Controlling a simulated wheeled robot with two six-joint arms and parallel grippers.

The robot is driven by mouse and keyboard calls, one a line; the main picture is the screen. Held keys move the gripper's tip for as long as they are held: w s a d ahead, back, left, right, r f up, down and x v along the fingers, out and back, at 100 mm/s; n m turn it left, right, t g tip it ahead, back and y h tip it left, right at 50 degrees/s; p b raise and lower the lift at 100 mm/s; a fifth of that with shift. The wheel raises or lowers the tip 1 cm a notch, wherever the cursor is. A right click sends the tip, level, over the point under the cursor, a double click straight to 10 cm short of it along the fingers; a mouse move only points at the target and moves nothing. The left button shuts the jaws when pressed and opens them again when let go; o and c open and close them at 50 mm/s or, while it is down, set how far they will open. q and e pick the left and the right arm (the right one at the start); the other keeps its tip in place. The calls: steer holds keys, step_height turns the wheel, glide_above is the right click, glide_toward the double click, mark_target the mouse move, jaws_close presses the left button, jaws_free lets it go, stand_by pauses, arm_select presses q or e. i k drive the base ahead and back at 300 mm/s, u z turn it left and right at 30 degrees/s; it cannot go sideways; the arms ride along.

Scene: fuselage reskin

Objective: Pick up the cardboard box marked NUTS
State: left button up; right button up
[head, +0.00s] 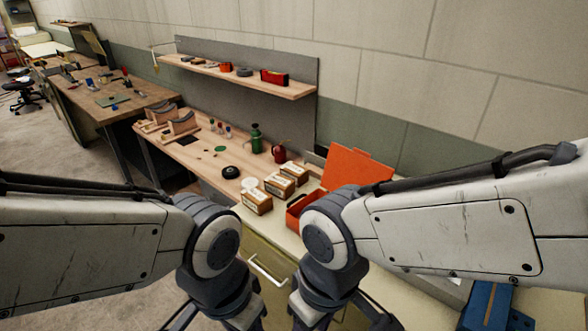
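Three small cardboard boxes stand close together near the front of the workbench. The nearest box (257,203) is left of the orange case. The middle box (279,187) is just behind it, and the far box (295,174) is behind that. All have pale labels, too small to read, so I cannot tell which is marked NUTS. My two arms reach in from left and right, with their dark wrist joints in front of the bench. My gripper fingertips are below the picture's bottom edge.
An orange case with a raised lid (355,167) stands right of the boxes. Behind are a green bottle (256,138), a red can (279,154) and a black tape roll (230,172). A wooden shelf (240,79) hangs above. A drawer handle (268,270) juts out below.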

mark_target(282, 186)
steer(key=u, duration=0.2)
steer(key=k, duration=0.95)
steer(key=u, duration=1.45)
steer(key=i, duration=1.45)
steer(key=z, duration=0.65)
steer(key=i, duration=0.75)
steer(key=z, duration=1.5)
steer(key=i, duration=1)
steer(key=z, duration=0.25)
